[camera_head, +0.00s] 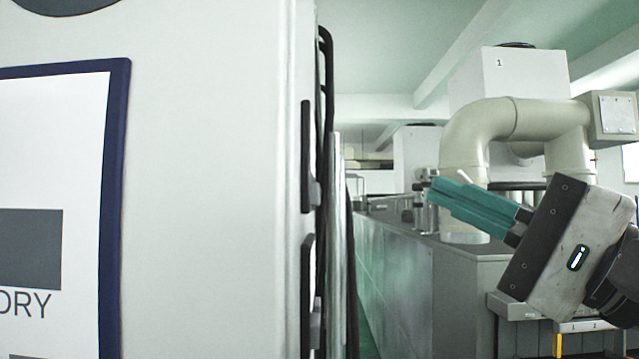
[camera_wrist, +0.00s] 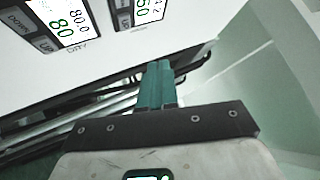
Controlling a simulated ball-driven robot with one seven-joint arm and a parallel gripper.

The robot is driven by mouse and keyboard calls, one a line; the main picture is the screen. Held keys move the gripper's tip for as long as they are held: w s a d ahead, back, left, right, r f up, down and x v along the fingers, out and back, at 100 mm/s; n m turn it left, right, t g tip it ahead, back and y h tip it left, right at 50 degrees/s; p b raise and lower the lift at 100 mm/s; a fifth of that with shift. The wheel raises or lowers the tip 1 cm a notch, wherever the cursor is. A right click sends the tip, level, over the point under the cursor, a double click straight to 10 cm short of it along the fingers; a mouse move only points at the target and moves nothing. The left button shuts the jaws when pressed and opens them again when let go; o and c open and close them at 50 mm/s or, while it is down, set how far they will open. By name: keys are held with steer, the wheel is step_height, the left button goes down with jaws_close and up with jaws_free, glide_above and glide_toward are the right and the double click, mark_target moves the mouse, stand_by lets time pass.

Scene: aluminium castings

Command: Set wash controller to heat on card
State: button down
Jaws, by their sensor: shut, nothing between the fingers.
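My gripper (camera_head: 434,190) is at the right of the head view, with teal fingers pressed together and nothing between them. In the wrist view its fingers (camera_wrist: 157,68) point up toward a white panel. Two displays are partly in view there: a left display (camera_wrist: 72,20) with green and black digits reading 80 and 80.0, and a right display (camera_wrist: 148,10) that is cut off. A blue-framed card (camera_head: 115,200) on a white cabinet (camera_head: 210,180) shows a grey block and letters ending in "DRY". The rest of the card is outside the view.
Dark handles and a black cable (camera_head: 326,80) run along the cabinet's right edge. Behind my arm stand a long grey machine (camera_head: 400,270), a thick beige pipe (camera_head: 510,118) and a white box marked 1 (camera_head: 525,75). A narrow gap separates cabinet and machine.

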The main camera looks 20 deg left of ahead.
mark_target(316, 194)
steer(key=m, duration=0.4)
steer(key=shift+w+d+f, duration=0.15)
steer(key=shift+d, duration=0.25)
steer(key=shift+a, duration=0.15)
steer(key=s+a+p, duration=0.1)
steer(key=s+a, duration=0.1)
steer(key=a, duration=0.6)
steer(key=shift+s, duration=0.2)
steer(key=shift+a, duration=0.25)
stand_by(1.6)
steer(key=shift+s+a+p, duration=0.15)
steer(key=shift+a+p, duration=0.1)
steer(key=shift+p, duration=0.15)
steer(key=shift+s+a+p, duration=0.1)
steer(key=shift+a+p, duration=0.2)
steer(key=shift+a, duration=0.1)
stand_by(0.8)
steer(key=shift+d, duration=0.15)
steer(key=shift+w+d, duration=0.2)
steer(key=shift+d, duration=0.4)
